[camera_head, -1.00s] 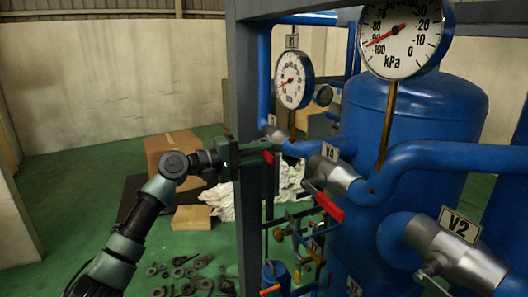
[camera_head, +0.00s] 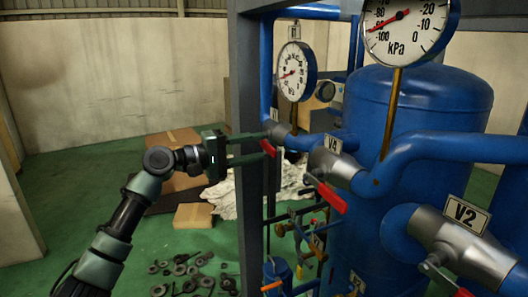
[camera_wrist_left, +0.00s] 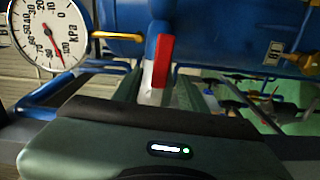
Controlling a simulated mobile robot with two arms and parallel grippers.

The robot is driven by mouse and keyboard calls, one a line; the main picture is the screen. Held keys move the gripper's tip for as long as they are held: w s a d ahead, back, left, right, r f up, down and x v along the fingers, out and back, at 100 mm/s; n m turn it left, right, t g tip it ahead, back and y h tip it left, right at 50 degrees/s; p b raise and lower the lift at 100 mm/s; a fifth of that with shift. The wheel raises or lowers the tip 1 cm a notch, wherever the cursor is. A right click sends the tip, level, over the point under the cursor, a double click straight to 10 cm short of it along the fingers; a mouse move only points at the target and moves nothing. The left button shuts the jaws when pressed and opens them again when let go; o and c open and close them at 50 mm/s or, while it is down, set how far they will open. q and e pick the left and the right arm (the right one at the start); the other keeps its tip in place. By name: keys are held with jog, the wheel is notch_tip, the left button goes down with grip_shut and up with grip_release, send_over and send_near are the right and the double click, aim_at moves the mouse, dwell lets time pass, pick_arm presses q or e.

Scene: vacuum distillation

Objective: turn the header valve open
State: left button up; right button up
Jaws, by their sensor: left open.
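A valve with a silver body (camera_head: 280,132) and a red-tipped handle (camera_head: 267,147) sits on the blue pipe beside the grey post. Its label is not readable, so I cannot tell from lettering that it is the header valve. My left gripper (camera_head: 258,149) is open at this handle, its two fingers one above the other in the head view. In the left wrist view the red handle (camera_wrist_left: 162,62) stands between the parted fingers (camera_wrist_left: 158,92); I cannot tell whether they touch it. My right gripper is not in view.
A valve labelled like V4 with a red handle (camera_head: 331,198) is close on the right; the V2 valve (camera_head: 455,246) is nearer. The grey post (camera_head: 247,90) stands right by my gripper. Pressure gauges (camera_head: 297,72) rise above. Cardboard boxes (camera_head: 194,216) and dark rings lie on the green floor.

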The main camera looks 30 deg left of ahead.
pick_arm(q)
jog(key=b+v, duration=0.1)
jog(key=v, duration=0.3)
jog(key=shift+s+a+b, duration=0.2)
jog(key=shift+b, duration=0.1)
